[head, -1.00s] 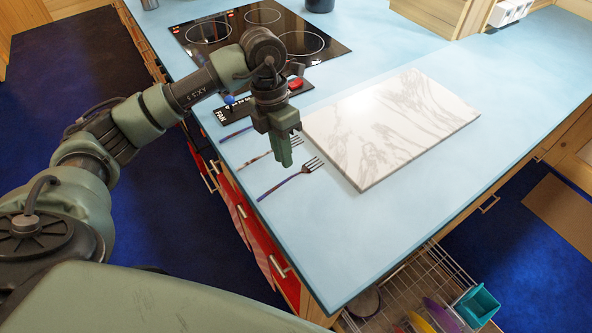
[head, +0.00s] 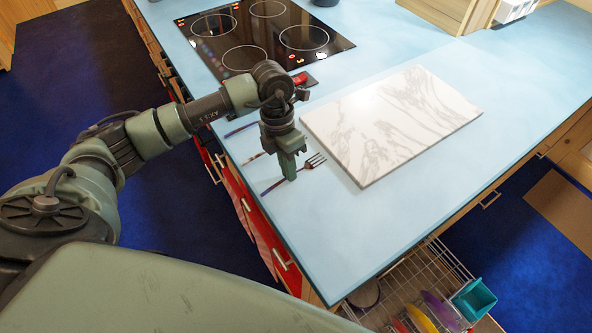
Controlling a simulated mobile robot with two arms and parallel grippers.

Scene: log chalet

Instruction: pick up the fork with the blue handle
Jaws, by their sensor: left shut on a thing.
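Three forks lie on the light blue counter, left of the white marble board. The nearest fork (head: 311,164) has a dark handle that looks blue to purple, with its tines toward the board. My left gripper (head: 290,176) points down and is shut on this fork near the middle, hiding part of it. Whether the fork is off the counter I cannot tell. The middle fork (head: 255,158) is mostly hidden behind the gripper. The far fork (head: 241,130) shows a dark blue handle; the arm hides its other end. My right gripper is out of view.
The marble board (head: 395,125) lies just right of the forks. A black cooktop (head: 270,38) is behind the arm. Red-fronted drawers (head: 262,225) are below the counter's left edge. The counter (head: 335,230) in front is clear. An open wire rack (head: 425,285) holds colourful items below.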

